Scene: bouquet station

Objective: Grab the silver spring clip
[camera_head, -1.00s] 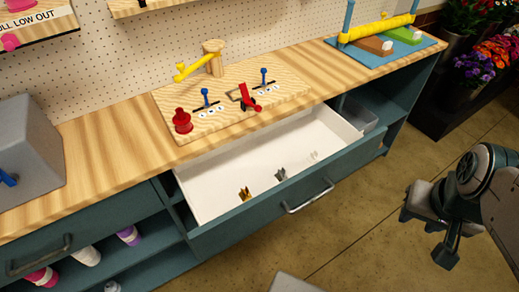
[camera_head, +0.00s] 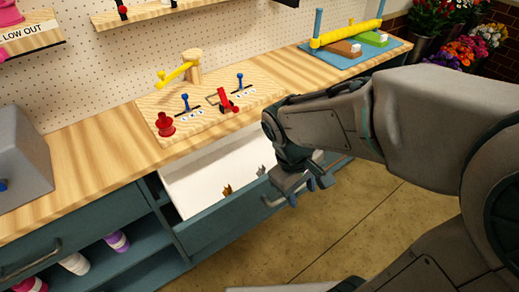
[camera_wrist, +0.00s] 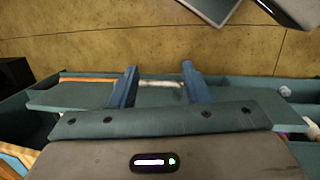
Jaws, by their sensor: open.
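The open drawer (camera_head: 190,187) has a white inside and a teal front. In the head view a brass-coloured clip (camera_head: 227,190) and a greyish clip (camera_head: 261,171) stand in it near the front wall. I cannot tell for sure whether the greyish one is the silver spring clip. A paler third clip, seen earlier farther right, is now hidden behind my arm. My gripper (camera_head: 302,190) is open, near the drawer's front and handle, right of the visible clips. In the wrist view its two blue fingers (camera_wrist: 160,78) are apart with no clip between them.
The drawer handle (camera_head: 277,200) is close to my gripper. A wooden board (camera_head: 200,120) with levers and a red knob sits on the counter (camera_head: 90,145) above the drawer. A grey box (camera_head: 20,155) stands at left. Floor in front is clear.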

